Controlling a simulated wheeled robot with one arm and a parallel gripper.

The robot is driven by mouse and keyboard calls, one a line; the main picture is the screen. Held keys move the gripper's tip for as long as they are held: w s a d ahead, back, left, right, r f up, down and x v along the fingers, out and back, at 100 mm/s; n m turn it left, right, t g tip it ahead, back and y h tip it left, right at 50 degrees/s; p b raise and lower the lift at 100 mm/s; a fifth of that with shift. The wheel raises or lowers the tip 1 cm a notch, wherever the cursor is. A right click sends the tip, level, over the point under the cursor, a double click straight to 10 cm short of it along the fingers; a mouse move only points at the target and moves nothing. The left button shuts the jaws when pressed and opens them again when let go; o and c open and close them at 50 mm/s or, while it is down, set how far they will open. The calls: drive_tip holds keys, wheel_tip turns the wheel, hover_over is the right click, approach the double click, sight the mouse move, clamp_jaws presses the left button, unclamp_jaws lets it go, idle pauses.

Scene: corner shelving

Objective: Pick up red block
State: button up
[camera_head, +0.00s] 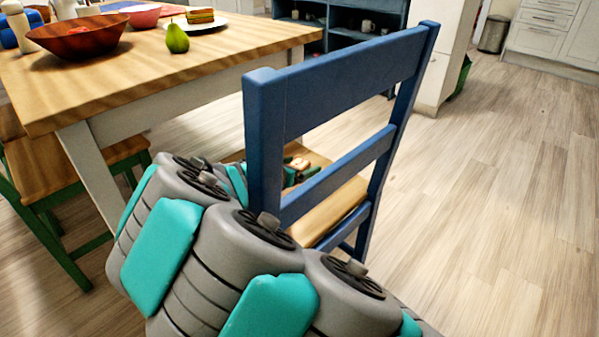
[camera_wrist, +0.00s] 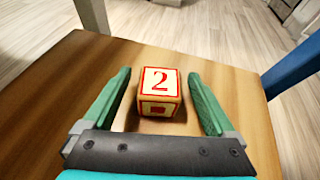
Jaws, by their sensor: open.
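The block (camera_wrist: 160,92) is cream with red edges and a red number 2 on its top face. It sits on the wooden chair seat (camera_wrist: 60,85) in the wrist view. My gripper (camera_wrist: 160,75) is open, with one green finger on each side of the block and a visible gap to each. The lower front of the block is close to the gripper's palm. In the head view, the block (camera_head: 298,163) shows small on the seat behind the chair's backrest, partly hidden.
The blue chair back (camera_head: 330,85) stands between the head camera and the seat. A wooden table (camera_head: 130,70) at the left holds a bowl (camera_head: 75,38), a green pear (camera_head: 177,38) and a plate (camera_head: 207,24). Open floor lies right.

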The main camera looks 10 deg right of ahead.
drive_tip(key=shift+x, duration=1.2)
drive_tip(key=shift+c, duration=0.2)
drive_tip(key=c, duration=1.4)
drive_tip(key=shift+r, duration=0.15)
